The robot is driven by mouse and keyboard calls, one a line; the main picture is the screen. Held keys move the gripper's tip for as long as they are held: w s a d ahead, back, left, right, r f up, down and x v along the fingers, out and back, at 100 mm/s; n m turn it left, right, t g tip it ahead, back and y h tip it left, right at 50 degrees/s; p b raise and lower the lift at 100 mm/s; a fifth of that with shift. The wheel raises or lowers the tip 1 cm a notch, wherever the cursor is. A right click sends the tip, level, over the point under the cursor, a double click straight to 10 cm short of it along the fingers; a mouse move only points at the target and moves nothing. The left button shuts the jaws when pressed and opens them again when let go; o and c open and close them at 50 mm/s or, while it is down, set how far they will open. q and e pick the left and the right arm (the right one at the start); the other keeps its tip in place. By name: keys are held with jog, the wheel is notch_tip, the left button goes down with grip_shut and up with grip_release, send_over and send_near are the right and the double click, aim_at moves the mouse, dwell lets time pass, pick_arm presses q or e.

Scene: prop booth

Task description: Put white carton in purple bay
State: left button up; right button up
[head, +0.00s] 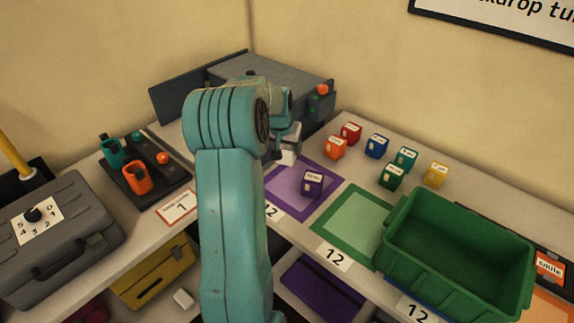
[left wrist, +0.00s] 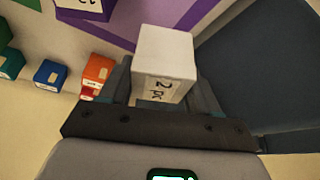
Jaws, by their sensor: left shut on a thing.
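The white carton (left wrist: 163,62) is held between the fingers of my left gripper (left wrist: 165,95), with dark print on one side. In the head view the white carton (head: 290,145) shows partly behind my left arm, at the far edge of the purple bay. My left gripper (head: 284,140) is mostly hidden there by its own arm. The purple bay (head: 285,195) is a purple-bordered square on the table, and a purple carton (head: 313,183) stands on its right part. I cannot tell whether the white carton touches the table. My right gripper is in neither view.
Several coloured cartons, including a red one (head: 351,132) and a yellow one (head: 436,174), stand right of the bay. A green-bordered bay (head: 350,221) and a green bin (head: 400,240) lie further right. A grey machine (head: 285,78) stands behind. A dark tray (head: 165,190) is at left.

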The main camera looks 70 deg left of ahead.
pick_arm(q)
notch_tip(320, 180, down, 7)
jog(key=shift+r, duration=0.15)
jog(key=shift+r, duration=0.1)
jog(key=o, duration=1.1)
jog(key=shift+f, duration=0.2)
jog(key=shift+r, duration=0.1)
